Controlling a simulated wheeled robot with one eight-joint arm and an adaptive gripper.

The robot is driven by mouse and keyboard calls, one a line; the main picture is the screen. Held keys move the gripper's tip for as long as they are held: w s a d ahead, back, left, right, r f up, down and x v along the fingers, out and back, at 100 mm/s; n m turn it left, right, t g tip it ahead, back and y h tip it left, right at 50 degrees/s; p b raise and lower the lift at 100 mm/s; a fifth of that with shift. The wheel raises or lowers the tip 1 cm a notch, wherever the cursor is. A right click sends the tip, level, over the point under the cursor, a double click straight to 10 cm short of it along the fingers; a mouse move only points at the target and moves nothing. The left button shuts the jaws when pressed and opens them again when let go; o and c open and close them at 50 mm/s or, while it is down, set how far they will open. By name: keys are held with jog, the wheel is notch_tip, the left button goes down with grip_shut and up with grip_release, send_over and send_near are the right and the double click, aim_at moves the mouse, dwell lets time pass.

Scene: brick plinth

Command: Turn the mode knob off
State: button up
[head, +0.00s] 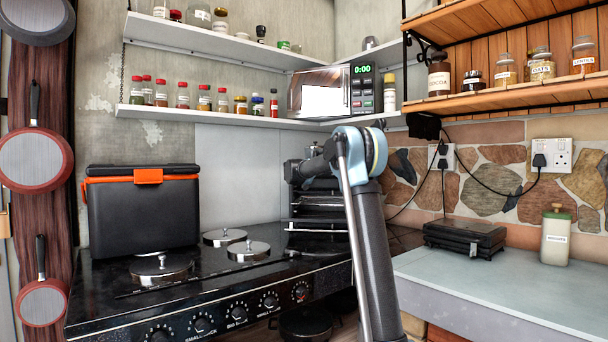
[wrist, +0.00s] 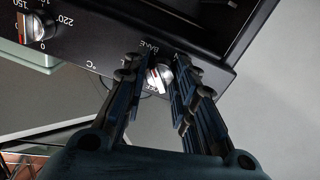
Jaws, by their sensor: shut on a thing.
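The mode knob (wrist: 161,76) is a small silver knob with a red mark, on the black front panel (wrist: 95,28) in the wrist view, where the picture is upside down. Lettering around it includes BAKE; other labels are partly covered by the fingers. My gripper (wrist: 157,72) is shut on the knob, one dark finger on each side. In the head view the small black oven (head: 325,207) stands at the back of the stove top, partly behind my arm. The knob cannot be made out there, and my arm hides most of the gripper.
A silver temperature knob (wrist: 36,27) is beside it in the wrist view. A black cool box (head: 140,212) and round hotplates (head: 248,250) are left of the oven. A microwave (head: 325,92) sits on the shelf above. The grey counter (head: 480,285) is mostly clear.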

jog(key=n+y, duration=0.1)
jog(key=n, duration=1.3)
jog(key=n+y, duration=0.1)
jog(key=n, duration=1.3)
jog(key=shift+s+d+f+n+t, duration=0.1)
jog(key=shift+f+n+t, duration=0.05)
jog(key=shift+n+t, duration=0.2)
jog(key=o, duration=1.1)
jog(key=shift+f, duration=0.15)
